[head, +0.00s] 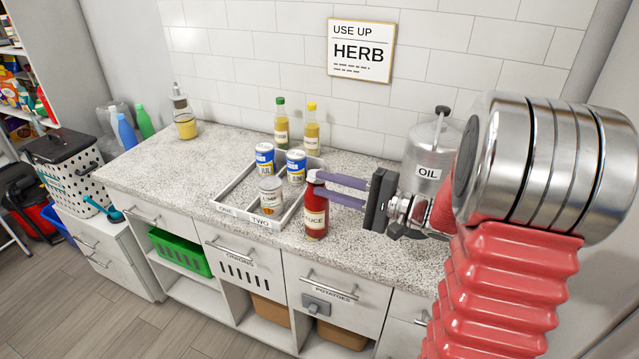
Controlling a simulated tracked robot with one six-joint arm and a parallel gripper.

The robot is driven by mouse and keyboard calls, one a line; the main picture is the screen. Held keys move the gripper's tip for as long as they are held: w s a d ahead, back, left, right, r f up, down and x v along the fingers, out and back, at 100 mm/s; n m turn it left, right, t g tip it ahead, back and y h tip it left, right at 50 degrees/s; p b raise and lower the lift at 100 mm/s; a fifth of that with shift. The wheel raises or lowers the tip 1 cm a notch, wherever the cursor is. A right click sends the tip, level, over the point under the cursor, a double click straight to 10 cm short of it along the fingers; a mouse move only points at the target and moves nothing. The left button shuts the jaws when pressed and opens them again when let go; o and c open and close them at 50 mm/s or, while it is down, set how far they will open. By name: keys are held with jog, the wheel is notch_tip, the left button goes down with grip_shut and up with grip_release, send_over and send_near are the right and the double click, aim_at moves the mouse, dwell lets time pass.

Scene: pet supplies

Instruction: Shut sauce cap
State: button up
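The sauce bottle (316,218) is red with a pale label reading "...UCE". It stands upright on the speckled counter, just right of the divided tray.
A tray (233,213) marked ONE and TWO holds several cans on the left. Two oil-like bottles (281,130) stand behind it. A metal OIL can (428,150) stands behind my gripper. A soap dispenser (184,120) is far left. Counter (175,160) left of the tray is clear.

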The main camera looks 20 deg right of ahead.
jog(key=v, duration=1.1)
jog(key=s+a+f+n+g+h, duration=0.1)
jog(key=s+a+f+n+g, duration=0.25)
jog(key=a, duration=0.55)
jog(key=s+a+n+g+h, duration=0.25)
jog(key=s+a+g, duration=0.25)
jog(key=a+g, duration=0.3)
jog(key=s+r+n+t+h, duration=0.3)
jog(key=s+n+h, duration=0.3)
jog(key=h, duration=0.2)
jog(key=shift+a+n+t, duration=0.3)
jog(key=shift+a+t, duration=0.05)
